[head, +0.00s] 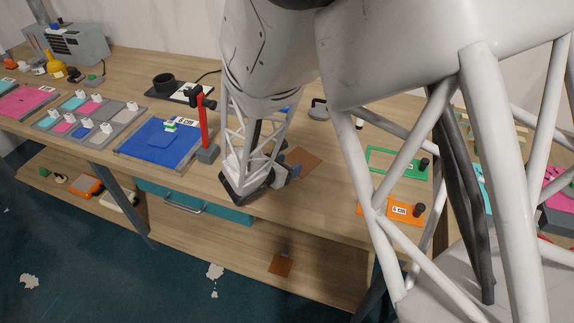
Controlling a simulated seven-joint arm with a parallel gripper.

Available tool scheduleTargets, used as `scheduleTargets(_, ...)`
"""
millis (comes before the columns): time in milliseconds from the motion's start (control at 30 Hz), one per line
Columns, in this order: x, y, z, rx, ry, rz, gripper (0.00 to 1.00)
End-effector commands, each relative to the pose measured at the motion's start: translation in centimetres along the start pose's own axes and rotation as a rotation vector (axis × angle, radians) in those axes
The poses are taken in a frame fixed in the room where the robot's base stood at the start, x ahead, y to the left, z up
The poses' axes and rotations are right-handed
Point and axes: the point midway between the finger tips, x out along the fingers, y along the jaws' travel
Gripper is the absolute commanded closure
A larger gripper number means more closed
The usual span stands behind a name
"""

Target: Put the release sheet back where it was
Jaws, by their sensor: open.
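A brown sheet (304,163), which looks like the release sheet, lies flat on the wooden bench (340,205) just right of my gripper. Its left part is hidden behind the gripper. My gripper (277,178) is over the bench near the front edge, open, with a grey-blue block-like part beside its right side. I cannot tell whether it touches the sheet. A second, smaller brown square (280,265) with a small dark upright part is on the lower shelf, below the bench front.
A blue mat (150,145) with a 6 cm tag and a red upright (203,125) on a grey base stand left of my gripper. A green frame (385,151) and an orange template (390,210) lie right. A compartment tray (60,130) is farther left.

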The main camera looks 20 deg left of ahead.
Motion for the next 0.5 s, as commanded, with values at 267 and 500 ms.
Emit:
scheduleTargets(267, -1.5, 0.1, 0.2, 0.001, -0.001, 0.002, 0.41)
scheduleTargets(500, -4.3, 0.1, 0.2, 0.001, -0.001, 0.002, 0.41)
